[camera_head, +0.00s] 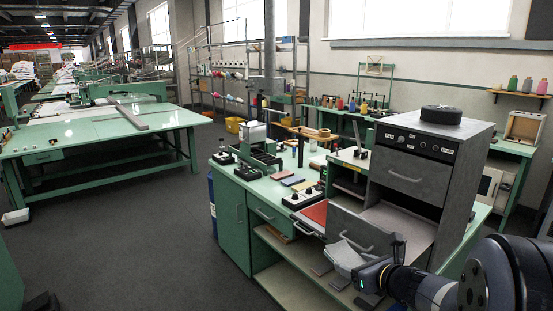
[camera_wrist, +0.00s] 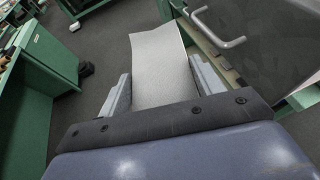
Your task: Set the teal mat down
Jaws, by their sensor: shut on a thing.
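In the wrist view, my gripper (camera_wrist: 163,90) is shut on a thin, flexible mat (camera_wrist: 158,60). The mat looks pale grey rather than teal here. It stands out past the fingers, and its far end bends. Its near end is hidden behind the gripper's dark front edge. In the head view, my gripper is at the lower right, in front of the open grey cabinet (camera_head: 465,180), and a pale sheet (camera_head: 342,254) shows beside it. I cannot make out a clearly teal mat in either view.
The cabinet's lowered grey front (camera_head: 358,228) with its handle (camera_wrist: 235,42) is close to the right of the mat. A red panel (camera_head: 315,214) lies beside it. The green workbench (camera_head: 233,207) carries many small items. Dark floor (camera_head: 130,245) is open at left.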

